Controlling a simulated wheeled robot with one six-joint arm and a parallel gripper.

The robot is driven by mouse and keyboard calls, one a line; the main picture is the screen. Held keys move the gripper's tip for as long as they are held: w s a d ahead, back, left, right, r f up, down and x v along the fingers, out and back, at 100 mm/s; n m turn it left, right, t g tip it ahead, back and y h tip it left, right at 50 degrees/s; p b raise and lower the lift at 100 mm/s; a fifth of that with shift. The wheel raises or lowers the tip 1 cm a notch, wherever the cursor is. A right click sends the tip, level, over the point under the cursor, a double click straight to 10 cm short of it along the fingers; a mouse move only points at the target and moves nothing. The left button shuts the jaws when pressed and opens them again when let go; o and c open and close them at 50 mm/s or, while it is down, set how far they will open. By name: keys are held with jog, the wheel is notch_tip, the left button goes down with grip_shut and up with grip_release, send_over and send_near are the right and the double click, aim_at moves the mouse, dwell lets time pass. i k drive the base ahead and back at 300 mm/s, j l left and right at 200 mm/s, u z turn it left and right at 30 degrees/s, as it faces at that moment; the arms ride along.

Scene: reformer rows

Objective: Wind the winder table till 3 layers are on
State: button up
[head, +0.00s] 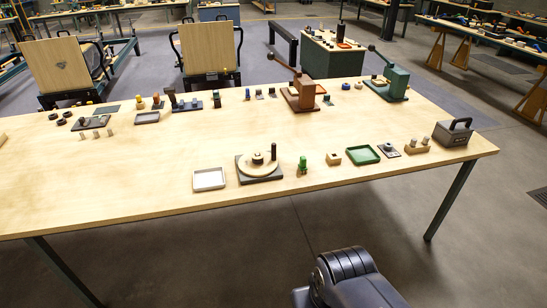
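What looks like the winder table, a round pale wooden disc (246,174) on a dark square base (262,179), sits near the front edge of the long wooden table. A dark hub (257,158) stands at its middle, and an upright dark brown handle (274,152) stands at the right side of the disc. No wound layers can be made out on it at this size. A dark grey part of my arm shows at the bottom, in front of the table and apart from it. My gripper is not in view.
A pale tray (208,180) lies just left of the winder and a green figure (303,165) stands just right. Lever presses (300,94) stand behind.

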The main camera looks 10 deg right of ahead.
aim_at(270, 165)
jog(key=i+l, duration=0.1)
jog(key=i, duration=0.3)
jog(key=i+l, duration=0.15)
jog(key=i, duration=0.3)
jog(key=i+l, duration=0.1)
jog(key=i, duration=0.3)
